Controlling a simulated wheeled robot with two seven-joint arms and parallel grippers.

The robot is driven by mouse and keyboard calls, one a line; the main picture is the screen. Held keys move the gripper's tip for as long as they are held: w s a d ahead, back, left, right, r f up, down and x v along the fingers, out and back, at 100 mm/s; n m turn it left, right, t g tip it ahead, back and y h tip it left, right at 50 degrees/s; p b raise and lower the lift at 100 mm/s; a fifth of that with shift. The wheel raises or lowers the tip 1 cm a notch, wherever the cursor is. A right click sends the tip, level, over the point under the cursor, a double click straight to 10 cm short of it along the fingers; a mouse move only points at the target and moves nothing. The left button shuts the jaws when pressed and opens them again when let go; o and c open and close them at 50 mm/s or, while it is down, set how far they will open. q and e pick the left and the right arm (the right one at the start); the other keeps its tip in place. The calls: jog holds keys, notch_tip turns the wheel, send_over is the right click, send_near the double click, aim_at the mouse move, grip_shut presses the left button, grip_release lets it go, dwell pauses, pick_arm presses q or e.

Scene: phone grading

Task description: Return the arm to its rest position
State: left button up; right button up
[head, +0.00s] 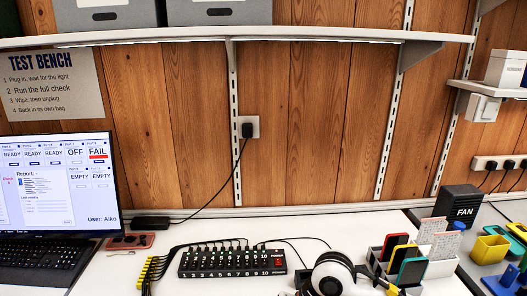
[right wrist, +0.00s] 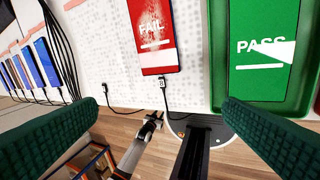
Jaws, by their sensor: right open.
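My right gripper (right wrist: 160,107) shows in the right wrist view as two green ribbed fingers, wide apart at the left and right, with nothing held between them. Beyond the fingertips, a phone with a red FAIL screen (right wrist: 152,45) lies on a white dotted surface (right wrist: 100,50), with a dark cable at its near end. Neither gripper can be made out in the head view, and my left gripper is not in view.
In the right wrist view, several blue-screened phones (right wrist: 47,62) with cables stand in a row at left. In the head view, the bench holds a monitor (head: 55,185), a black port hub (head: 232,262), white-and-black headphones (head: 335,272), a card rack (head: 410,262) and a FAN box (head: 458,203).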

jog(key=s+a+r+m+y, duration=0.5)
jog(key=a+r+m+y, duration=0.3)
jog(key=a+r+y, duration=0.35)
jog(key=w+d+r+m+t+y, duration=0.2)
jog(key=d+r+m+t, duration=0.15)
jog(key=m+t, duration=0.4)
jog(key=w+d+r+m+t+y, duration=0.25)
jog(key=r+m+t, duration=0.2)
jog(key=m, duration=0.55)
jog(key=w+d+f+m+t+h, duration=0.4)
jog(key=d+m+h, duration=0.45)
jog(key=m, duration=0.65)
jog(key=w+d+f+m+t+h, duration=0.1)
jog(key=d+f+m+t+h, duration=0.2)
jog(key=d+f+m+h, duration=0.65)
jog(key=s+d+f+m+g+h, duration=0.35)
jog(key=s+f+m+g, duration=0.55)
jog(key=m, duration=0.5)
jog(key=s+f+m+g, duration=0.55)
jog(key=s+f, duration=0.35)
jog(key=s, duration=0.3)
notch_tip(320, 180, down, 26)
jog(key=s+g, duration=0.1)
jog(key=s, duration=0.1)
jog(key=s+d+f+n+g, duration=0.1)
jog(key=s+d+f, duration=0.1)
jog(key=s+f, duration=1.2)
jog(key=shift+s+d+f+y, duration=0.2)
jog(key=shift+s+f+y, duration=0.15)
jog(key=shift+f, duration=0.1)
